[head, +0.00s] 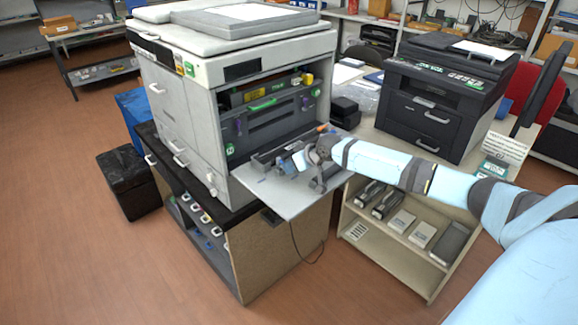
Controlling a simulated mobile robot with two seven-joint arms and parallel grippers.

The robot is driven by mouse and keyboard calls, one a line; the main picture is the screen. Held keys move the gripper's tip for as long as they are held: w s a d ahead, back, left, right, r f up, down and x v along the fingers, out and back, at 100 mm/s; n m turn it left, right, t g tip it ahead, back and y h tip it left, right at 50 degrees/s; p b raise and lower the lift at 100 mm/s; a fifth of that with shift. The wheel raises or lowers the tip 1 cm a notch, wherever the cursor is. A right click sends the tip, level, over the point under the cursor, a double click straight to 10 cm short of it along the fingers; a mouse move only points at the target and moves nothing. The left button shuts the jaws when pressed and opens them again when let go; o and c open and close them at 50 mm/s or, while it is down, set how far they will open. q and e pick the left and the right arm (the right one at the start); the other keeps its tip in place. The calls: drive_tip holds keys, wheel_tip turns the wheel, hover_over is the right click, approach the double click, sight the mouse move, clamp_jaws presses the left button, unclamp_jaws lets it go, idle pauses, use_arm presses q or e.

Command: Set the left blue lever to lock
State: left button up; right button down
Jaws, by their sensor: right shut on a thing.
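The large light-grey copier (185,105) stands open at the front. In its dark opening, a small blue-purple lever (238,127) shows at the left and a similar one (305,103) at the right. They are too small for me to tell their exact settings. The front door (262,200) is folded down flat. My right gripper (292,163) is low over the door, in front of and apart from the left lever. It is shut on a dark part (270,154), whose shape the hand partly hides. My left gripper is out of view.
A green handle (263,105) lies between the levers. A black printer (440,95) stands on the table at the right. A shelf (395,250) with boxes and cartridges is below my right arm.

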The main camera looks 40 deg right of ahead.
drive_tip(key=shift+d+n+y+b, duration=0.3)
drive_tip(key=shift+n, duration=0.1)
drive_tip(key=shift+d+n, duration=0.15)
drive_tip(key=shift+n, duration=0.25)
drive_tip(key=shift+y, duration=0.3)
drive_tip(key=c, duration=1)
unclamp_jaws()
drive_tip(key=shift+w, duration=0.1)
drive_tip(key=v, duration=1.4)
drive_tip(key=shift+w+b, duration=0.2)
drive_tip(key=shift+b, duration=0.15)
drive_tip(key=shift+r, duration=0.1)
